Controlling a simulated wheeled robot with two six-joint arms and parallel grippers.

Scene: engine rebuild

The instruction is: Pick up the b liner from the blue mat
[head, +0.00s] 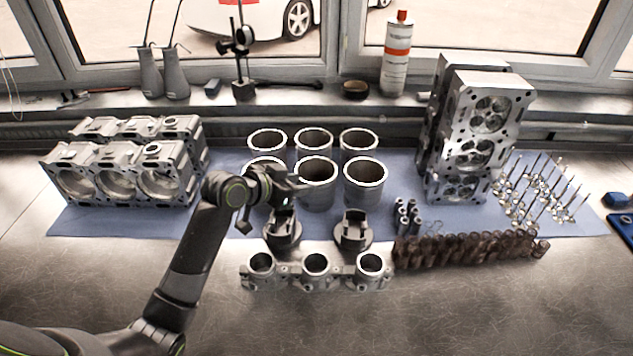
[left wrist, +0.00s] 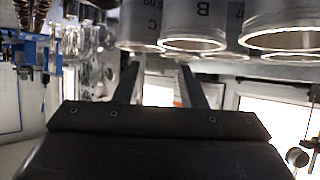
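The B liner (left wrist: 195,22) is a grey metal cylinder with a dark letter, at the top middle of the left wrist view, which looks upside down. A C liner (left wrist: 140,22) is left of it, and a larger liner (left wrist: 285,25) is to the right. In the head view, two rows of liners stand upright on the blue mat (head: 228,222); their letters do not show there. My left gripper (head: 298,186) is beside the front middle liner (head: 318,190), partly hiding the front left one. Its fingers (left wrist: 160,78) are apart with nothing between them. My right gripper is out of view.
An engine block (head: 125,170) stands left; cylinder heads (head: 470,140) stand right. Two dark pieces (head: 282,232) (head: 353,232) and a three-bore metal part (head: 316,275) are in front of the liners. Valves (head: 540,190) and brown springs (head: 470,248) fill the right. The front bench is clear.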

